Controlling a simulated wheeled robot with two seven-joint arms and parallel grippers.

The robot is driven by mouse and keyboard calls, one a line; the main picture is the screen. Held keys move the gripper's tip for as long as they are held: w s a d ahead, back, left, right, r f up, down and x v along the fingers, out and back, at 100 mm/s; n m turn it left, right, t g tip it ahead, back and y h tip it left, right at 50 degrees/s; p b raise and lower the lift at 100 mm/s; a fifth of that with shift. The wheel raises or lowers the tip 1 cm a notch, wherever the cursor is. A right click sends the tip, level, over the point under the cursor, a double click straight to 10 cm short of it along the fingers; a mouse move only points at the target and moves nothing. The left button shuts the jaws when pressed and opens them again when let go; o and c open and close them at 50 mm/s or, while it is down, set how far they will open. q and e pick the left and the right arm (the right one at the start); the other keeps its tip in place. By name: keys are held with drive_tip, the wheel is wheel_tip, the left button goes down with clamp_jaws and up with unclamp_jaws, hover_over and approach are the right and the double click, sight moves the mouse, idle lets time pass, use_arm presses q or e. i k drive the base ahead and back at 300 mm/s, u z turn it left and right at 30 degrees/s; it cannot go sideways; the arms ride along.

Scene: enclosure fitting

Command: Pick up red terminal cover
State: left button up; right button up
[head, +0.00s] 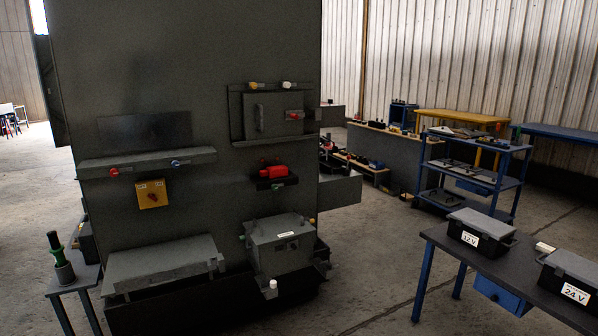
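A red block-like part (273,171), which looks like the red terminal cover, sits on a small black shelf (277,184) on the front of the tall dark grey panel (220,60). It is right of the panel's middle, below a grey box with a handle and above a grey enclosure. Nothing touches it from the front. Its fine shape is too small to tell. Neither of my grippers shows in the head view.
A grey enclosure (281,245) stands below the shelf. A ledge (150,163) with knobs and a yellow switch box (152,194) are left. A table (450,257) with cases labelled 12 V (480,233) and 24 V (572,278) is right. Open floor lies between panel and table.

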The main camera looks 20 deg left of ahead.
sight(274, 172)
drive_tip(key=i, duration=3.35)
drive_tip(key=u, duration=2.15)
